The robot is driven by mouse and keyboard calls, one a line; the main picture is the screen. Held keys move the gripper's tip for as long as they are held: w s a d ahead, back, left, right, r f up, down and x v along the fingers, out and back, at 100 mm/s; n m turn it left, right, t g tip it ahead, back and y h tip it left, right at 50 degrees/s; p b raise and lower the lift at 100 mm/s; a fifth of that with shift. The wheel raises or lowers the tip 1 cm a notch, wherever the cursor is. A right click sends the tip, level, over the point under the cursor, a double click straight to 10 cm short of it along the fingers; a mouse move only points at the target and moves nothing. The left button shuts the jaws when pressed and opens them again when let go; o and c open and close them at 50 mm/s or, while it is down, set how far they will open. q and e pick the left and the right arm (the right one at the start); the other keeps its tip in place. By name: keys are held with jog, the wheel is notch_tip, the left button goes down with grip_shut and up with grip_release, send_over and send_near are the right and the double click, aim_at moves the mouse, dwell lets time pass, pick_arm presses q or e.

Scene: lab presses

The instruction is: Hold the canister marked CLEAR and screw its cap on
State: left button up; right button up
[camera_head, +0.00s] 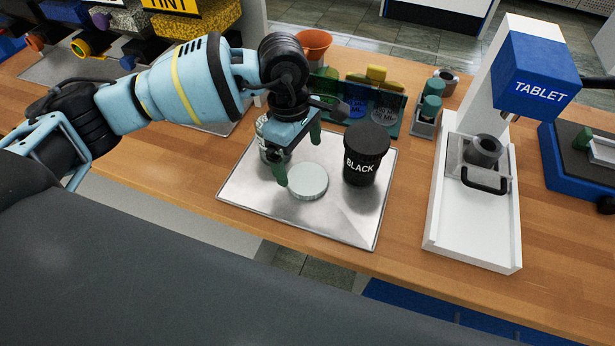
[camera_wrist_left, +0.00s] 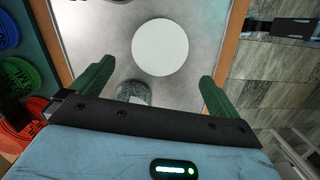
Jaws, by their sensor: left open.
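A pale, round cap (camera_head: 308,182) lies flat on the metal tray (camera_head: 345,225); it also shows in the left wrist view (camera_wrist_left: 160,47). A pale canister (camera_head: 266,150) stands at the tray's left back, partly hidden by my left gripper, so I cannot read its lettering. Its top part shows in the left wrist view (camera_wrist_left: 134,92). My left gripper (camera_head: 298,154) points down above the tray, its green fingers apart and nothing between them. It is close to the canister and just behind the cap. In the left wrist view the fingers (camera_wrist_left: 155,84) are wide apart. My right gripper is out of view.
A dark canister marked BLACK (camera_head: 362,165), with its cap on, stands on the tray right of the loose cap. The white and blue TABLET press (camera_head: 475,190) stands further right. A dark green rack (camera_head: 385,112) and an orange funnel (camera_head: 313,44) are behind. The tray's front is clear.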

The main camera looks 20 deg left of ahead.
aim_at(307, 178)
pick_arm(q)
jog(key=shift+f, duration=0.25)
jog(key=shift+d, duration=0.1)
jog(key=shift+s+d+f+p, duration=0.1)
jog(key=shift+d+f, duration=0.15)
jog(key=shift+f, duration=0.6)
jog(key=shift+d+f+p, duration=0.1)
jog(key=shift+d+f, duration=0.1)
jog(key=shift+f, duration=0.65)
jog(key=shift+s+d+f+p, duration=0.1)
jog(key=shift+d+f, duration=0.15)
jog(key=shift+f, duration=0.6)
jog(key=c, duration=1)
